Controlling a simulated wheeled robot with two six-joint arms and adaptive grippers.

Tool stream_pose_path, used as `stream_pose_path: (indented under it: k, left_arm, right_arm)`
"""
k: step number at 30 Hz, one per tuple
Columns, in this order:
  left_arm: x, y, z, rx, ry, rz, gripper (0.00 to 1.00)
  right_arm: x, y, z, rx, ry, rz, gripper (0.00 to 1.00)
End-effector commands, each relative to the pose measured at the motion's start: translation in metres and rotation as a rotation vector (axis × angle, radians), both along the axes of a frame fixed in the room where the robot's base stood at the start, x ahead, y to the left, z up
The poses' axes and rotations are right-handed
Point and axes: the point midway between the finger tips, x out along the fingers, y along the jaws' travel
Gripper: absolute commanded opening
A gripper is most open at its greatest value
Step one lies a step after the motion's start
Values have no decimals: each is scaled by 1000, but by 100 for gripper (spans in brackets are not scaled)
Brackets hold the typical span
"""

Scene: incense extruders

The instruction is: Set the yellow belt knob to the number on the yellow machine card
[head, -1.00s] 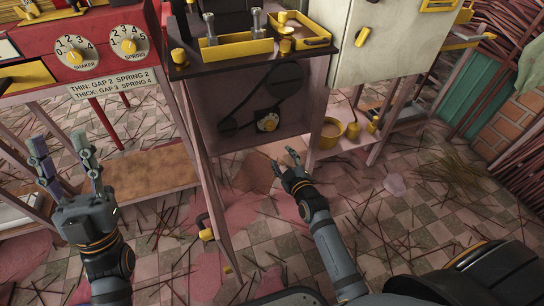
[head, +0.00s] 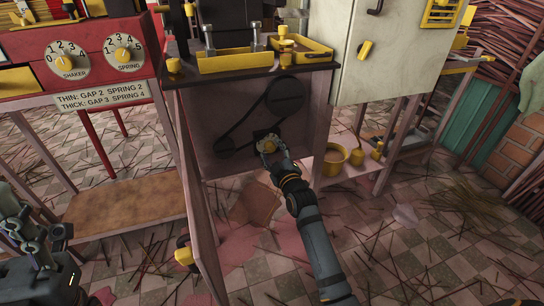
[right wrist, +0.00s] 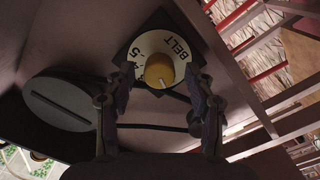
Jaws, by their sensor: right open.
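The yellow belt knob (right wrist: 159,71) sits on a white dial with a dark backing plate. "BELT" and a 5 read on the dial; the pointer and other digits are hidden or unclear. The knob also shows in the head view (head: 268,145), low on the dark machine panel. My right gripper (right wrist: 161,88) is open, its fingers on either side of the knob with gaps; I cannot tell if either touches. My left gripper (head: 38,235) is at the lower left edge, partly cut off, away from the dial. I see no card that I can identify as the yellow machine's.
A dark belt on pulleys (head: 284,96) runs beside the dial. The red machine at left has shaker (head: 66,60) and spring (head: 124,52) dials and a GAP and SPRING label (head: 101,95). A yellow pot (head: 335,159) stands on the shelf to the right.

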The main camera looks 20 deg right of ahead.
Motion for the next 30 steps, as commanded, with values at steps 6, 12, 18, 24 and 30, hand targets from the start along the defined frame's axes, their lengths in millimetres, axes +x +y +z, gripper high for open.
stream_pose_path:
  k: [6, 12, 18, 24, 30]
  left_arm:
    - [0, -1, -4, 3, 1, 2, 40]
    - [0, -1, -4, 2, 2, 1, 40]
    - [0, 0, -4, 2, 2, 1, 40]
    - [0, 0, -4, 2, 2, 1, 40]
    - [1, 0, 4, -1, 2, -1, 40]
  right_arm:
    - [8, 0, 0, 1, 0, 0, 55]
    - [8, 0, 1, 1, 0, 0, 48]
    - [8, 0, 0, 1, 0, 0, 21]
    - [8, 0, 0, 1, 0, 0, 0]
    - [8, 0, 2, 28, 2, 0, 0]
